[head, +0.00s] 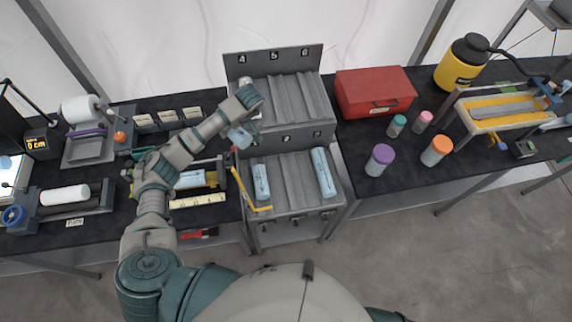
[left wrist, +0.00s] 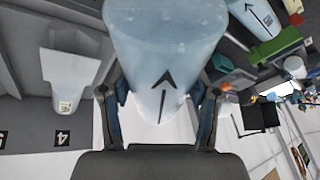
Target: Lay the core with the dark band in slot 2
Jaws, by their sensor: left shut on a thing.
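My left gripper (head: 247,128) is over the left side of the two-tier rack (head: 268,225). It is shut on a pale blue core (left wrist: 165,45) with a dark arrow; the core also shows in the head view (head: 238,138). No dark band is visible on its shown part. On the lower tier, one core (head: 261,182) lies in the left slot and another (head: 323,173) in the right slot. The middle slot (head: 293,182), below the label 2, looks empty. A core (left wrist: 75,68) lies by label 4 on the upper tier. My right gripper is out of view.
A yellow bent bar (head: 246,192) stands at the rack's lower left. A red box (head: 375,92), purple-lidded jar (head: 379,160) and orange-lidded jar (head: 436,151) stand right. A tray with a core (head: 190,180) lies left of the rack. The upper middle and right slots look clear.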

